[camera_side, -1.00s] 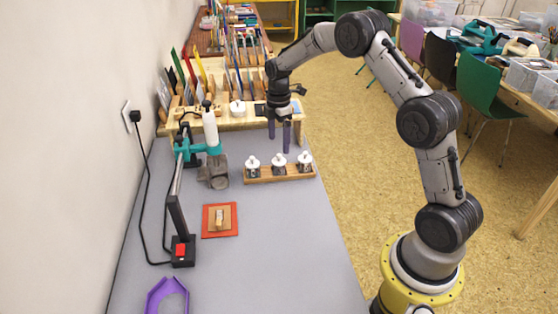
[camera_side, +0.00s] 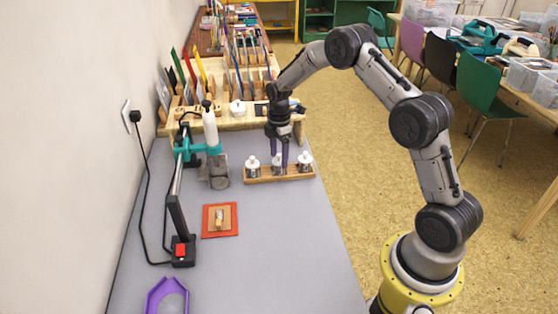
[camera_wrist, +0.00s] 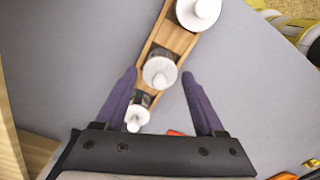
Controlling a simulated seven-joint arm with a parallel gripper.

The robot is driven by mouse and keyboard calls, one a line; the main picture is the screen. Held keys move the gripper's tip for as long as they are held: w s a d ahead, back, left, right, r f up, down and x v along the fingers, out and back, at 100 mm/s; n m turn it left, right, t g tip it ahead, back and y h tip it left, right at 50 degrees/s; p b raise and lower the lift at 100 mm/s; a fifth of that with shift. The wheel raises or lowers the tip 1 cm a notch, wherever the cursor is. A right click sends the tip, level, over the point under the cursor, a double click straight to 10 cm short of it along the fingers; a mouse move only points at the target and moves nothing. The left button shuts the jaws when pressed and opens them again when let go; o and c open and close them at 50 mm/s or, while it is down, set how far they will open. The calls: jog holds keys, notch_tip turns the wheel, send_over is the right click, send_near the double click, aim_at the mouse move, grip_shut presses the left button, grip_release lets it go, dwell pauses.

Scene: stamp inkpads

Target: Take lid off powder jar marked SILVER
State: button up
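Three small jars with white knobbed lids stand in a row in a wooden rack (camera_side: 264,180): a left jar (camera_side: 253,169), a middle jar (camera_side: 277,169) and a right jar (camera_side: 305,164). Their labels are too small to read, so I cannot tell which is marked SILVER. My gripper (camera_side: 279,161) points down over the middle jar, its purple fingers apart on either side of the lid. In the wrist view the middle jar's lid (camera_wrist: 160,72) lies between the open fingertips, with a gap on both sides. All lids sit on their jars.
A teal-armed stand tool (camera_side: 213,150) stands left of the rack. A red pad with a wooden stamp (camera_side: 219,219) lies nearer on the grey table, with a black lamp-like stand (camera_side: 182,248) beside it. A wooden tool rack (camera_side: 234,118) is behind. The table's right front is clear.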

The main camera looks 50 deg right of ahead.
jog(key=c, duration=1)
